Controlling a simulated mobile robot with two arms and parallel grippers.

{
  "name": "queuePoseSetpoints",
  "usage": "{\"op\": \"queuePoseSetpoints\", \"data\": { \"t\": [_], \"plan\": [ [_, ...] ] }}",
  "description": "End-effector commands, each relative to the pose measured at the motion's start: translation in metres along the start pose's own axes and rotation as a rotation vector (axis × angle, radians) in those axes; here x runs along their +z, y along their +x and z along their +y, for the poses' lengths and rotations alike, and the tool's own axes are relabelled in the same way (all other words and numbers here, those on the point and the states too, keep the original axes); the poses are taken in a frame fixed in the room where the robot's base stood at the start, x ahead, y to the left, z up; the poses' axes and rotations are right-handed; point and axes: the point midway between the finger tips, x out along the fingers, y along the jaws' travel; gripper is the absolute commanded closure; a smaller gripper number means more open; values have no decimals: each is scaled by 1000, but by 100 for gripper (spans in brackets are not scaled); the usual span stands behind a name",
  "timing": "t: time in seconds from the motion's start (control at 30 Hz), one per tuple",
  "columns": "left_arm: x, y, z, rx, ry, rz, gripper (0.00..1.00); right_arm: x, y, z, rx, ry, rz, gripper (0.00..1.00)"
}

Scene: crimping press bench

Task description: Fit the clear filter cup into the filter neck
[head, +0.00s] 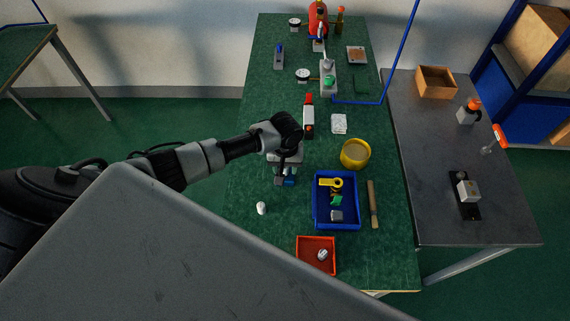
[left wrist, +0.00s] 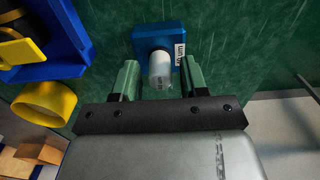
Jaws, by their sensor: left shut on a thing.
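My left gripper (head: 287,163) points down over the green bench, left of the blue tray. In the left wrist view its two green fingers (left wrist: 158,82) stand either side of a pale cylinder and are shut on the clear filter cup (left wrist: 159,86), whose see-through wall is hard to make out. The blue filter head (left wrist: 160,38), with a white label ending in "um", lies just beyond the fingertips, in line with the cylinder. It shows partly under the gripper in the head view (head: 289,182). I cannot tell whether the cup touches the neck. My right gripper is out of view.
A blue tray (head: 316,222) with small parts and a yellow round container (head: 355,154) stand to the right. A red tray (head: 300,257) is nearer, and a small white piece (head: 261,208) lies to the left. Tools and gauges fill the bench's far end.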

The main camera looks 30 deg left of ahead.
Motion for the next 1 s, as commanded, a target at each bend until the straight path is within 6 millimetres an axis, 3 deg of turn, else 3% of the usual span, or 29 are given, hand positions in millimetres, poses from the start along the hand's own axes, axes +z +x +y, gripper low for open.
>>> {"op": "queuePoseSetpoints", "data": {
  "t": [0.03, 0.23, 0.57, 1.0],
  "plan": [
    [0, 1, 0, 0, 0, 0, 55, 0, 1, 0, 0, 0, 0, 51],
    [0, 0, 0, 0, 0, 0, 27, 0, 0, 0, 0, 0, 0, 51],
    [0, -4, 0, 0, 1, 0, 27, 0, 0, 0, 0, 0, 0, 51],
    [0, -82, 0, 1, 1, 3, 27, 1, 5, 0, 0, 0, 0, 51]
  ]
}}
